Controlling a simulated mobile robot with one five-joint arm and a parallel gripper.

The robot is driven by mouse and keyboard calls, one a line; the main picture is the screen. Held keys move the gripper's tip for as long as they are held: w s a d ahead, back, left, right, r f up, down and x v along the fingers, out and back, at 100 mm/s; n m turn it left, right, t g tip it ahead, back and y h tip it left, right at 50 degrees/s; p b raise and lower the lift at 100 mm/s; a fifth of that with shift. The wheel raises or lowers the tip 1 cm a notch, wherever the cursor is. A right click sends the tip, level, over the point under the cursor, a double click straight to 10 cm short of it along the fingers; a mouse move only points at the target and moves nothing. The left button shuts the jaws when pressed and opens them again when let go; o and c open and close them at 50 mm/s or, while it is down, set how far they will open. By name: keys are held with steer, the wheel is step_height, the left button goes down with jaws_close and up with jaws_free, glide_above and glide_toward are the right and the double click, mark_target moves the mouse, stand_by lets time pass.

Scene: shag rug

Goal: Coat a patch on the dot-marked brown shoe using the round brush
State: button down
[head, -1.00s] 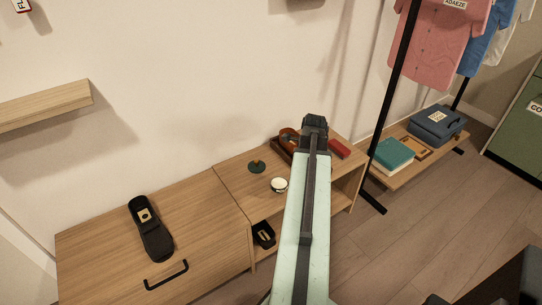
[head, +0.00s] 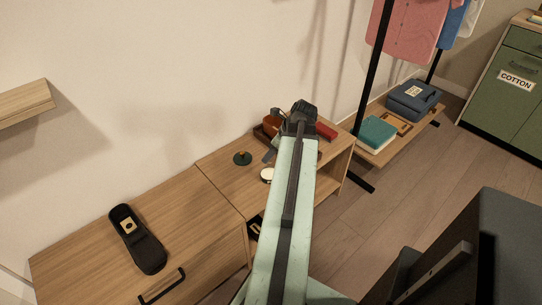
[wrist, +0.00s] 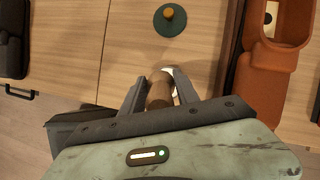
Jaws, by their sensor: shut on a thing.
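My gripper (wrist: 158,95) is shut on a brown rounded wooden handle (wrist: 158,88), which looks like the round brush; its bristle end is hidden. In the head view my gripper (head: 300,115) is over the right part of the low wooden cabinet. The orange-brown shoe (wrist: 275,60) lies to the right of my gripper in the wrist view, with a pale, black-dotted mark (wrist: 270,12) near its top. In the head view the shoe (head: 272,121) is partly hidden behind my gripper. A white-topped round tin (head: 267,175) sits beside my arm.
A green disc with a wooden knob (head: 242,158) lies left of the shoe. A black shoe-like item with a dot-marked card (head: 137,238) lies further left. A red block (head: 326,131) is right of my gripper. A clothes rack post (head: 370,85) stands to the right.

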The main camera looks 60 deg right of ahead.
steer(key=shift+s+f+b, duration=0.1)
steer(key=shift+f+b, duration=2.8)
steer(key=shift+f, duration=0.1)
steer(key=shift+f+b, duration=0.7)
steer(key=shift+r, duration=0.1)
step_height(320, 180, up, 7)
steer(key=p, duration=0.7)
steer(key=shift+d, duration=0.1)
